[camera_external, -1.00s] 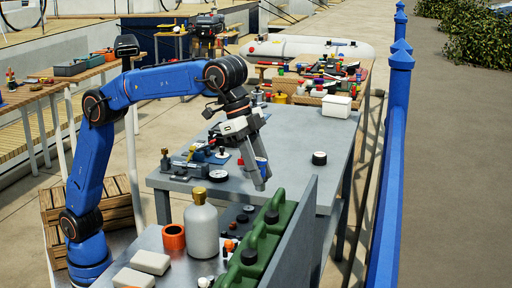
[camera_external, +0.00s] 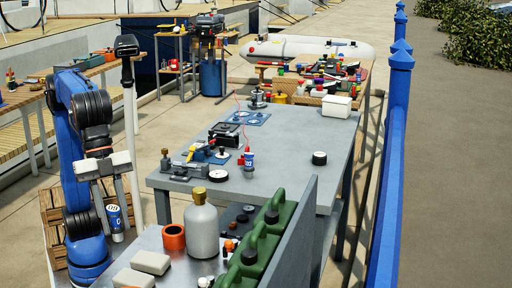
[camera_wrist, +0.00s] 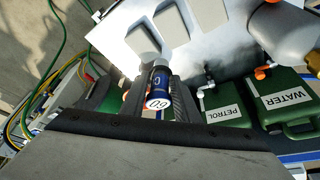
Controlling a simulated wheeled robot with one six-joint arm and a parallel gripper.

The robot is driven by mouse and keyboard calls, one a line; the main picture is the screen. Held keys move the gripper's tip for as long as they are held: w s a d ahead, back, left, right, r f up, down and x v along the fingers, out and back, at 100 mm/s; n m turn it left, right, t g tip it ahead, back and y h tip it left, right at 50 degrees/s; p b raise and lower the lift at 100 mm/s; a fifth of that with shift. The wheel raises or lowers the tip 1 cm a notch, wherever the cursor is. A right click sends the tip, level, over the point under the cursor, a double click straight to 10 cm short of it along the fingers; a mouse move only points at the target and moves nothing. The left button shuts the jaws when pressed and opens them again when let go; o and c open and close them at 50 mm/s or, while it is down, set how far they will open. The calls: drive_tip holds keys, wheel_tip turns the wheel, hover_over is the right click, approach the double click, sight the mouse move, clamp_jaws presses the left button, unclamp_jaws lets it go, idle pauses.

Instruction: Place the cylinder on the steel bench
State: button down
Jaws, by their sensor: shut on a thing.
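My gripper (camera_external: 112,212) is at the left in the outside view, pointing down and shut on a small blue-and-white cylinder (camera_external: 115,220). In the wrist view the cylinder (camera_wrist: 160,84) is between the two fingers, with its white marked end facing the camera. The grey-topped steel bench (camera_external: 290,140) stands in the middle, away to the right of my gripper. A larger grey gas cylinder (camera_external: 201,232) with a brass top stands upright on the nearer metal surface.
Green jerrycans (camera_external: 265,232) and a grey upright panel (camera_external: 292,232) stand in front.

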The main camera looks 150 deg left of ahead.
drive_tip(key=a+f+n+g+y, duration=0.2)
drive_tip(key=a+f+n, duration=0.1)
drive_tip(key=a+n, duration=0.5)
drive_tip(key=a+f+n+g+y, duration=0.1)
drive_tip(key=a+f+n+y, duration=0.1)
drive_tip(key=a+n, duration=0.55)
drive_tip(key=shift+m, duration=0.95)
drive_tip(key=f, duration=0.3)
drive_tip(key=a+f, duration=0.1)
drive_tip(key=f, duration=0.6)
drive_tip(key=shift+s+a, duration=0.3)
drive_tip(key=shift+a, duration=0.1)
drive_tip(key=shift+f, duration=0.1)
drive_tip(key=c, duration=1.4)
unclamp_jaws()
drive_tip(key=shift+o, duration=0.2)
